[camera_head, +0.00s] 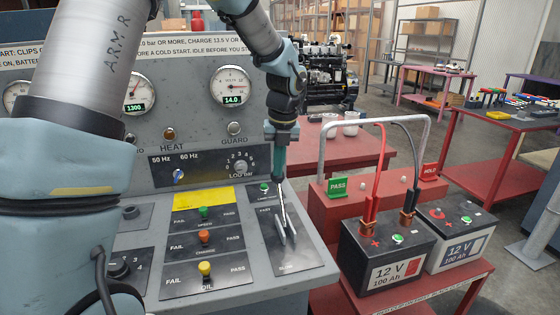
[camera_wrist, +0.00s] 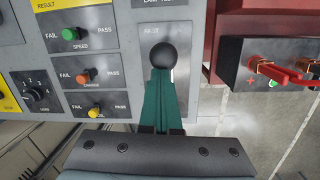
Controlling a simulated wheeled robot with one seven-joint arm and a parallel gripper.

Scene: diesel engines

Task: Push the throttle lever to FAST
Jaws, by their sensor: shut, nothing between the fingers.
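The throttle lever (camera_head: 283,208) rises from a dark plate (camera_head: 307,254) at the right of the sloping console. The plate is marked FAST at its far end and SLOW at its near end. The lever's round black knob (camera_wrist: 163,54) shows in the wrist view, just below the FAST lettering. My gripper (camera_head: 279,176) points down over the far part of the plate, at the top of the lever. Its teal fingers (camera_wrist: 163,74) are together and empty, with their tips at the near side of the knob. I cannot tell whether they touch it.
Left of the lever are green, orange and yellow PASS/FAIL toggles (camera_head: 204,238). To the right, a red cart (camera_head: 462,286) carries two batteries with clamps and cables under a metal hoop (camera_head: 375,118).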

